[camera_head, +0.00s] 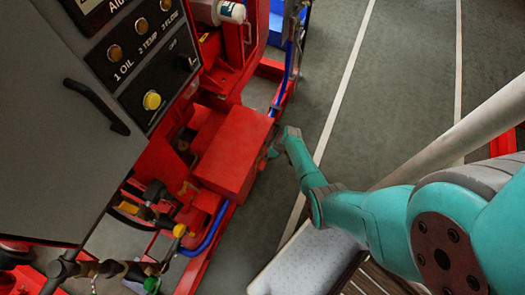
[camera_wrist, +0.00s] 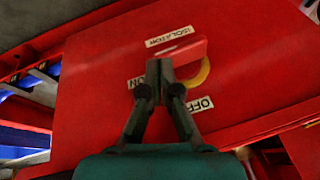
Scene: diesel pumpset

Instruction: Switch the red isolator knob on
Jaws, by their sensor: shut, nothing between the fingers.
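The red isolator box (camera_head: 232,150) stands low on the pumpset in the head view, and its labelled face fills the middle of the wrist view (camera_wrist: 95,110). The red isolator knob (camera_wrist: 189,52) is a raised bar under the ISOLATOR label (camera_wrist: 169,37), partly hidden by my fingertips. A yellow arc (camera_wrist: 199,75) shows beside it. The ON label (camera_wrist: 136,83) is left of my fingertips and the OFF label (camera_wrist: 200,104) is lower right. My gripper (camera_wrist: 159,72) is shut and empty, its tips at or just before the knob; contact cannot be told.
A grey control panel (camera_head: 70,130) with indicators and a yellow button (camera_head: 152,100) stands at left. Blue hoses (camera_head: 209,232) run along the red frame by the box. Grey floor (camera_head: 405,80) to the right is open.

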